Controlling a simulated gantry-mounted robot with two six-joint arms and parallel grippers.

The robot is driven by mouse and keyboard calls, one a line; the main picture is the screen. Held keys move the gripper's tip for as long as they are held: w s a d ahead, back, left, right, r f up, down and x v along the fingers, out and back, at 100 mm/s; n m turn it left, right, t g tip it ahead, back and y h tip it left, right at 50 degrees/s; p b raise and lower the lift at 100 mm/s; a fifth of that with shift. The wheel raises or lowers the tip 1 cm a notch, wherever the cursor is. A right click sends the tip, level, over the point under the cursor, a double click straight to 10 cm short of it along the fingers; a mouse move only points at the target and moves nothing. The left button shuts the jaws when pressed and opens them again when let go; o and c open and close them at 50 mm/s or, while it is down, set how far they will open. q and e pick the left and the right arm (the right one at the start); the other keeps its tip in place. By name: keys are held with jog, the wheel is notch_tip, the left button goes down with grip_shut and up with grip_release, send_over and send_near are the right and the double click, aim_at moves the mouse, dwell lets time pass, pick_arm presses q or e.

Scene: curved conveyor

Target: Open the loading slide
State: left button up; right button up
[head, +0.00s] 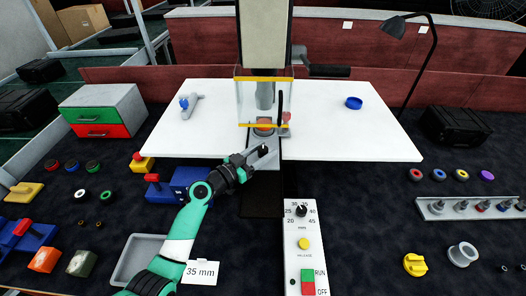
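The machine stands at the middle back, with yellow bars and a grey cylinder (264,95) above a round fixture holding an orange-brown part (264,125). A slide with a black knob (263,150) sits at the front of this fixture, over the white table's front edge. My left gripper (254,159) reaches up from the lower left, with its fingers at the knob. It is too small and dark to tell whether the fingers grip the knob or only touch it. My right gripper does not show.
A control panel (304,244) with a dial, yellow button and RUN/OFF switch stands at front centre. The white table (350,135) holds a blue ring (353,103). A grey tray (138,258) and a "35 mm" card (201,271) lie by my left arm.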

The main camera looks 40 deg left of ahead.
pick_arm(q)
grip_shut()
dwell(1.1)
